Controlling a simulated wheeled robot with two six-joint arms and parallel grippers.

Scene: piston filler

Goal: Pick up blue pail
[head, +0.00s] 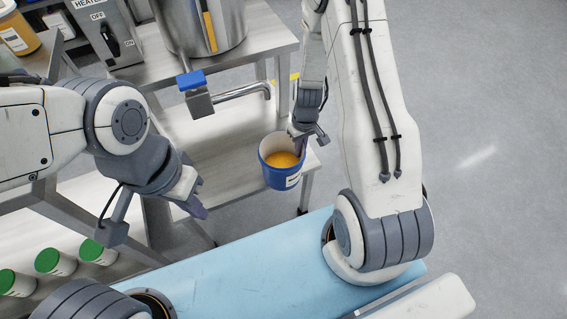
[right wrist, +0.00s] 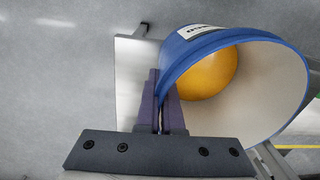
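The blue pail (head: 281,176) has a white inside, a white label and orange-yellow contents. In the head view it is below the outlet pipe of the steel vessel, over the end of a lower shelf. My right gripper (head: 301,136) is at the pail's right rim. In the right wrist view its fingers (right wrist: 162,112) are close together with the wall of the pail (right wrist: 195,45) between them. Whether the pail rests on the shelf or is lifted is hard to tell. My left gripper (head: 195,200) is away from the pail, lower left of it, and its finger gap is not clear.
The steel vessel (head: 203,25) with a blue-handled valve (head: 192,80) and outlet pipe (head: 243,92) stands on the upper table. A heater box (head: 105,28) is beside it. Several green-lidded jars (head: 48,260) stand at lower left. The floor at right is clear.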

